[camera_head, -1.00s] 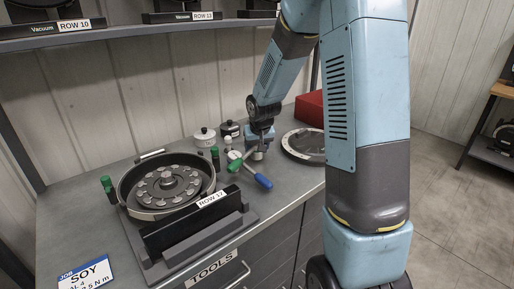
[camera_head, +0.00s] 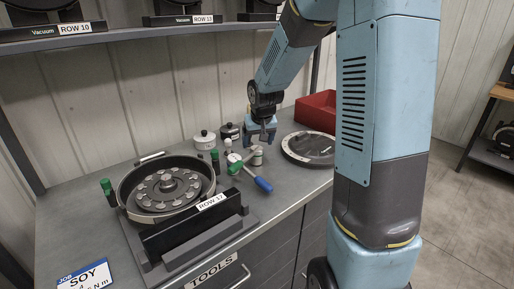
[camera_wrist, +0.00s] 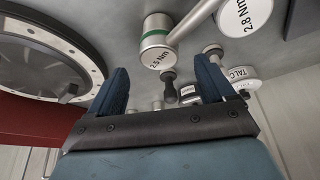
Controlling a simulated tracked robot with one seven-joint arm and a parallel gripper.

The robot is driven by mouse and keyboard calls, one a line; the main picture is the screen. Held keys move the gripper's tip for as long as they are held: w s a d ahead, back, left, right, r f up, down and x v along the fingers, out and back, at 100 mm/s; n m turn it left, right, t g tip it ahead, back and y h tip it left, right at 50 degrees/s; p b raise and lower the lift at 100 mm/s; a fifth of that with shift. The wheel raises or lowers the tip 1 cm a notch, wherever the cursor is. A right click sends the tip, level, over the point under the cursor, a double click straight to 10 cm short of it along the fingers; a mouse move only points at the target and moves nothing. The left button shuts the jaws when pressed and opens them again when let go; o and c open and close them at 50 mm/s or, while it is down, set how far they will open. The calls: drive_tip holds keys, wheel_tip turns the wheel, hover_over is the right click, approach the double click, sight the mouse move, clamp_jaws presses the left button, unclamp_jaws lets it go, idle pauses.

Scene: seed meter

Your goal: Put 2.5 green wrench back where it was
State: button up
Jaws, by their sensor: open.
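The green wrench (camera_head: 237,168) lies on the grey bench beside the seed meter, its green handle toward the left in the head view. Its silver head (camera_head: 257,155) stands at the other end. In the wrist view this head (camera_wrist: 156,47) shows a green band and a "2.5 Nm" label. A blue-handled wrench (camera_head: 262,184) lies close beside or across it; a "2.8 Nm" label (camera_wrist: 247,14) shows nearby. My gripper (camera_head: 265,138) is open and empty, just above and apart from the silver head. Its fingers (camera_wrist: 162,64) also show in the wrist view.
The round seed meter (camera_head: 168,186) sits on a stand marked ROW 17 at the left. Two lidded pots (camera_head: 204,138) stand behind the wrenches. A dark disc (camera_head: 308,148) and a red bin (camera_head: 318,108) are at the right.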

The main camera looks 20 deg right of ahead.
drive_tip(key=s+r, duration=1.5)
drive_tip(key=s, duration=0.2)
drive_tip(key=s+r+t, duration=0.1)
drive_tip(key=s+r, duration=0.1)
drive_tip(key=s, duration=1.2)
drive_tip(key=shift+d, duration=0.15)
